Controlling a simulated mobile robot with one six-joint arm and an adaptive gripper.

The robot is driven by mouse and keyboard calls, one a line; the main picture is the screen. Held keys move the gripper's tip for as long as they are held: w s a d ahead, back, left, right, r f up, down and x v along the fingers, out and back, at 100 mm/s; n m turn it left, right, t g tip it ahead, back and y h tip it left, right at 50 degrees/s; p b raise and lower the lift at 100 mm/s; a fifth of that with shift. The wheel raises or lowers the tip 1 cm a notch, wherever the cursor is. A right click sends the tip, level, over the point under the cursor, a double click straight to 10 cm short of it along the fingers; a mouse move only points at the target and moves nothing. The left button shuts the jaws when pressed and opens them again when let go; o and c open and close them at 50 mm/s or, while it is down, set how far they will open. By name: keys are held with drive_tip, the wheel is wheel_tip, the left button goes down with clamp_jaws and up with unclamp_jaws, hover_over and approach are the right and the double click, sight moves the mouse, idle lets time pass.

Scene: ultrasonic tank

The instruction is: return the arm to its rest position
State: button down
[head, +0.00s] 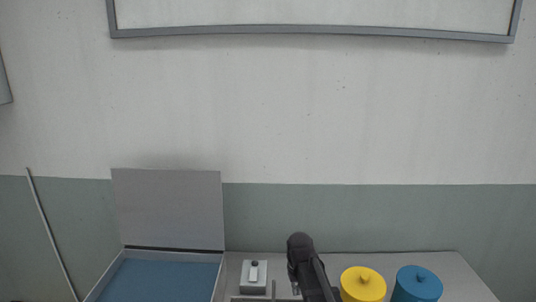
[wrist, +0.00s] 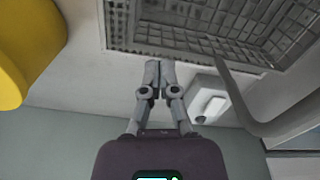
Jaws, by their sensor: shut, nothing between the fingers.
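My gripper (wrist: 160,64) shows in the wrist view with its two grey fingers together and nothing between them. Its fingertips point toward a pale counter surface, between a wire mesh basket (wrist: 190,46) and a small white switch box (wrist: 208,108). In the head view, a dark part of my arm (head: 304,255) rises at the bottom centre, and the gripper's fingertips cannot be made out there.
In the head view, a tank (head: 218,278) with a raised grey lid (head: 170,208) and blue inside stands left. The switch box (head: 253,277) sits beside it. A yellow canister (head: 363,284) and a blue canister (head: 417,284) stand right of my arm. A grey bar (wrist: 238,98) curves near the basket.

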drive_tip(key=s+d+m, duration=0.2)
drive_tip(key=s+d, duration=0.6)
drive_tip(key=s, duration=0.4)
drive_tip(key=shift+s, duration=0.15)
drive_tip(key=shift+s+a, duration=0.1)
drive_tip(key=shift+s, duration=0.05)
